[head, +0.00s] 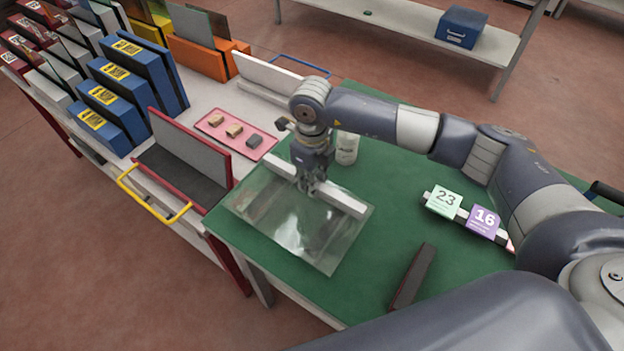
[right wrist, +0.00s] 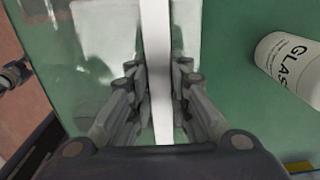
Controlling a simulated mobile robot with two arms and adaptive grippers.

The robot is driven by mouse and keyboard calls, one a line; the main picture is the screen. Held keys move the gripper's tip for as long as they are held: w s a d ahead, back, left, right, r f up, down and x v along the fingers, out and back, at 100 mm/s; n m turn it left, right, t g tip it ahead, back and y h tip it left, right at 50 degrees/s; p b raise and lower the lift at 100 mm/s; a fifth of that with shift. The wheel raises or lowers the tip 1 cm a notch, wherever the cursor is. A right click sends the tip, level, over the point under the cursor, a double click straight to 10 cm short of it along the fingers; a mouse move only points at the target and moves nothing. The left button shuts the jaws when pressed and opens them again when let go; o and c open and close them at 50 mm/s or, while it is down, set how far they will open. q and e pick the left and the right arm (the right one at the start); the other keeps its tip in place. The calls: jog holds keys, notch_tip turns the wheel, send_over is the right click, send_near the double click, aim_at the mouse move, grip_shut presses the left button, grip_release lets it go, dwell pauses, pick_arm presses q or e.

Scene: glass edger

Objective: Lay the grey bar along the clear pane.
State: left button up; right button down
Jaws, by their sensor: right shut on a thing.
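The light grey bar (head: 342,201) is held across its middle by my right gripper (head: 311,187). It also shows in the right wrist view (right wrist: 157,50), running between the fingers of my right gripper (right wrist: 158,85). The clear pane (head: 290,230) lies flat on the green table top, its left corner by the table's edge. The bar runs over the pane along its far side, roughly parallel to that edge. I cannot tell whether the bar touches the glass. The fingers hide the bar's middle in the head view. My left gripper is not in view.
A white bottle (head: 347,148) stands just beyond the bar. A dark block (head: 412,276) and a strip with number cards (head: 464,214) lie to the right on the green table (head: 385,190). A pink tray (head: 236,134) and a red-edged rack (head: 190,148) are at the left.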

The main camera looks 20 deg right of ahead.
jog(key=c, duration=1.4)
grip_release()
notch_tip(320, 180, up, 12)
